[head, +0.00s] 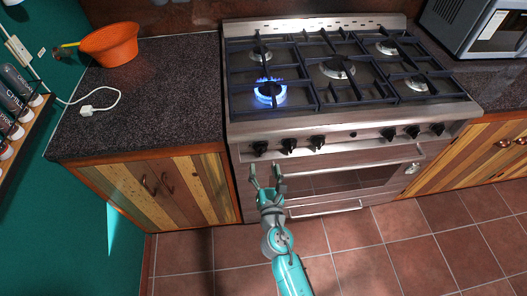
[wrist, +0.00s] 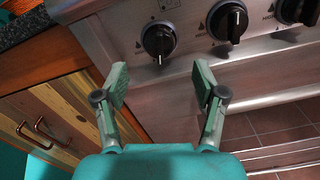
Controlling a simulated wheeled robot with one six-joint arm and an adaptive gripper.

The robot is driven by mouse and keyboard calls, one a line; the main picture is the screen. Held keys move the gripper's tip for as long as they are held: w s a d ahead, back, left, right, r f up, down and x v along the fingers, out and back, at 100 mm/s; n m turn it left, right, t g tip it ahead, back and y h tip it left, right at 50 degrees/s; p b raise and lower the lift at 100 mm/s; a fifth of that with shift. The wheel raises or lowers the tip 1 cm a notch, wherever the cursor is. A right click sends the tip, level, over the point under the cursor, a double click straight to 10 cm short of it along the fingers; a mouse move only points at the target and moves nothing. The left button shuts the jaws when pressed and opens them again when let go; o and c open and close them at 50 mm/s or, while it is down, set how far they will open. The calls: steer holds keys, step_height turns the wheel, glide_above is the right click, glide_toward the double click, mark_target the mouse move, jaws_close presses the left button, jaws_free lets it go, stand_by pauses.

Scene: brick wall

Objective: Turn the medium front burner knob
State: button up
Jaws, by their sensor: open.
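The stove front (head: 345,145) carries a row of black knobs, in a left group and a right group. The leftmost knob (head: 260,148) also shows in the wrist view (wrist: 158,40), its white mark pointing down. Which one is the medium front knob I cannot tell; the labels are too small to read. My gripper (head: 265,172) is open and empty, just below the leftmost knob, its fingers (wrist: 160,82) apart and touching no knob.
A blue flame (head: 270,92) burns at the front left burner. The oven handle (head: 350,163) runs below the knobs, to the right of my gripper. A wooden cabinet (head: 160,190) and dark counter (head: 150,90) stand left. Open tiled floor (head: 400,240) lies in front.

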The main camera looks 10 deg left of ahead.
mark_target(262, 153)
steer(key=x, duration=0.7)
steer(key=shift+w+a+f, duration=0.1)
steer(key=shift+w, duration=0.15)
steer(key=c, duration=1.1)
